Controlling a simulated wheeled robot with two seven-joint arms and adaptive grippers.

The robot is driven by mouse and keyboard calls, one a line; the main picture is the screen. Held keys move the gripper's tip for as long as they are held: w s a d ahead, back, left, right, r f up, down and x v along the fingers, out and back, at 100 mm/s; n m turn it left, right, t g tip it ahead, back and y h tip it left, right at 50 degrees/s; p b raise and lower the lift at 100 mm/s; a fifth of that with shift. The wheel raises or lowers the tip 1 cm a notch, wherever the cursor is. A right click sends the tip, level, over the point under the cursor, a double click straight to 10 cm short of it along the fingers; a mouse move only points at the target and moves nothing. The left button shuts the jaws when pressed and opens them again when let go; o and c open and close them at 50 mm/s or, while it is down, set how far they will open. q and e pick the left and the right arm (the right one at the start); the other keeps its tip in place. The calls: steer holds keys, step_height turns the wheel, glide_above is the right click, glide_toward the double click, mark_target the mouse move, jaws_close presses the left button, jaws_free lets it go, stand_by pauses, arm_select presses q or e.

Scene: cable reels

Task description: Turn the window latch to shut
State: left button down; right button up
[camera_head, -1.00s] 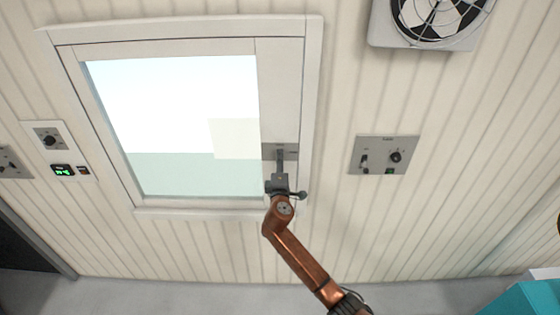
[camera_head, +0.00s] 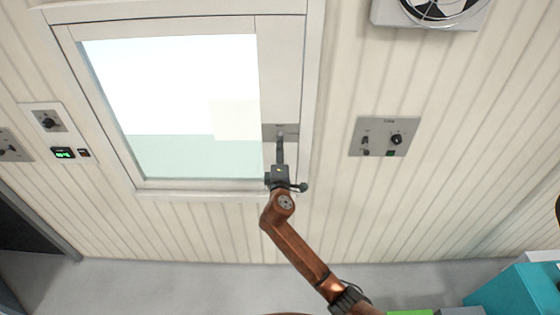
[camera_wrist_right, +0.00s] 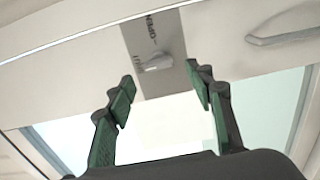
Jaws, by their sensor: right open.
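The window (camera_head: 170,110) has a white frame, with a grey latch plate (camera_head: 290,131) on its right side. In the right wrist view the plate (camera_wrist_right: 150,30) carries the word OPEN and a second, partly legible marking. A small pale latch knob (camera_wrist_right: 155,63) lies roughly sideways on it. My right gripper (camera_head: 280,142) is in front of the plate and hides much of it in the head view. In the wrist view its dark green fingers (camera_wrist_right: 160,88) are spread wide and empty, with the knob ahead between them, seemingly untouched. My left gripper is not in view.
A pale handle (camera_wrist_right: 290,36) sits on the frame beside the plate in the wrist view. A switch panel (camera_head: 384,136) is right of the window and another (camera_head: 62,135) is left. A fan (camera_head: 435,10) is at the top right. A teal box (camera_head: 515,292) stands at the lower right.

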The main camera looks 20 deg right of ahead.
steer(key=v, duration=0.7)
steer(key=shift+s, duration=0.1)
